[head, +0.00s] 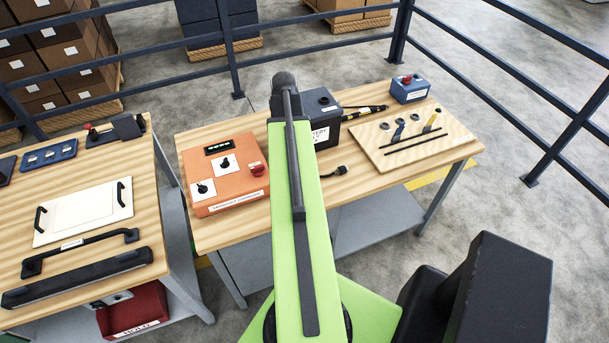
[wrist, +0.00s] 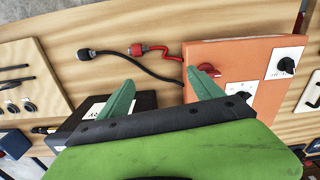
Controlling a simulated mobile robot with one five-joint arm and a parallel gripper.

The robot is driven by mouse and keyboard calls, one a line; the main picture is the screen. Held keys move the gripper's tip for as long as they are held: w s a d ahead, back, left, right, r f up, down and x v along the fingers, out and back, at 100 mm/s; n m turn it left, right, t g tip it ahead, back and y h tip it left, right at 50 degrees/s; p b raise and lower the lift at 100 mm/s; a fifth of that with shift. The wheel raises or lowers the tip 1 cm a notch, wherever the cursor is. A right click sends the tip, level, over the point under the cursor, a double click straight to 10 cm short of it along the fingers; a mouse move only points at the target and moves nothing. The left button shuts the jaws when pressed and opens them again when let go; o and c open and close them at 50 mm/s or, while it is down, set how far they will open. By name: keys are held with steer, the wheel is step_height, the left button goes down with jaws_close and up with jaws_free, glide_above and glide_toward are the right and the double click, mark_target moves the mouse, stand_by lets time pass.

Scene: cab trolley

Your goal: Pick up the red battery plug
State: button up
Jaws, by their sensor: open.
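The red battery plug (wrist: 137,49) lies on the wooden table in the wrist view, with a short red cable running right toward the orange box. In the head view my arm covers the place where it lies. My gripper (wrist: 160,76) is open and empty, its two green fingers spread. The plug is above the fingertips in the wrist picture, outside the jaws and nearer the left finger. A black plug (wrist: 85,54) on a black cable lies left of the red one; it also shows in the head view (head: 342,170).
The orange box (head: 225,172) with knobs and a red button stands left of my arm. A dark battery box (head: 325,135) stands behind it on the right. A wooden tool board (head: 413,140) and blue box (head: 410,88) are further right. Bare table lies around the plugs.

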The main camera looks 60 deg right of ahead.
steer(key=s+d+r+m, duration=0.1)
steer(key=s+d, duration=0.3)
steer(key=s, duration=0.2)
steer(key=f+b, duration=1.2)
steer(key=shift+w+a+f, duration=0.15)
steer(key=shift+w+f, duration=0.1)
steer(key=shift+r, duration=0.1)
steer(key=f+b, duration=0.3)
steer(key=w+f+b, duration=0.1)
steer(key=f+b, duration=0.1)
steer(key=shift+a+f, duration=0.1)
steer(key=shift+f, duration=0.1)
steer(key=shift+r, duration=0.2)
jaws_close()
steer(key=shift+r, duration=0.1)
